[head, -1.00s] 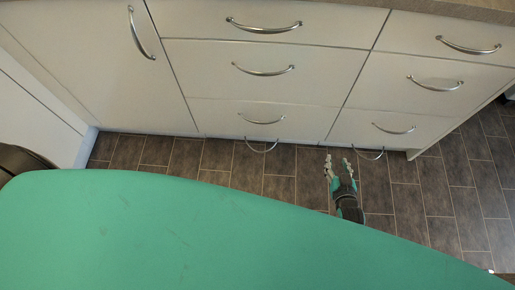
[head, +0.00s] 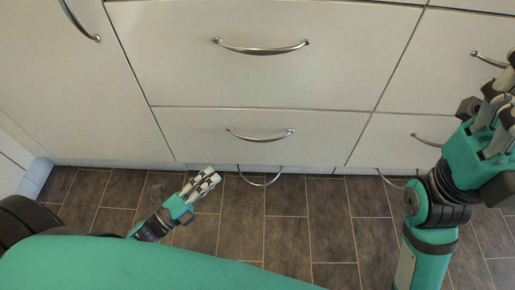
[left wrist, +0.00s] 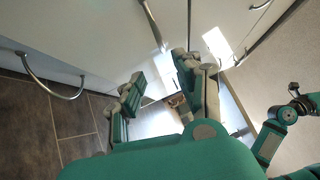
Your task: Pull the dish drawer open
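The cabinet has white drawer fronts with curved metal handles, all closed in the head view. One column has an upper drawer (head: 180,65), a lower drawer (head: 200,130) and a low handle (head: 260,183) at floor level. I cannot tell which one is the dish drawer. My left gripper (head: 207,178) is empty, just in front of the cabinet's foot, left of the low handle and apart from it. Its fingers are spread in the left wrist view (left wrist: 160,85). My right gripper (head: 493,112) is raised at the right edge, partly cut off; its opening is unclear.
A tall door front with a handle (head: 82,22) is at the left. More drawers with handles (head: 488,60) stand at the right, partly behind my right arm. The dark tiled floor (head: 285,240) is clear before the cabinet. A handle also shows in the left wrist view (left wrist: 50,85).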

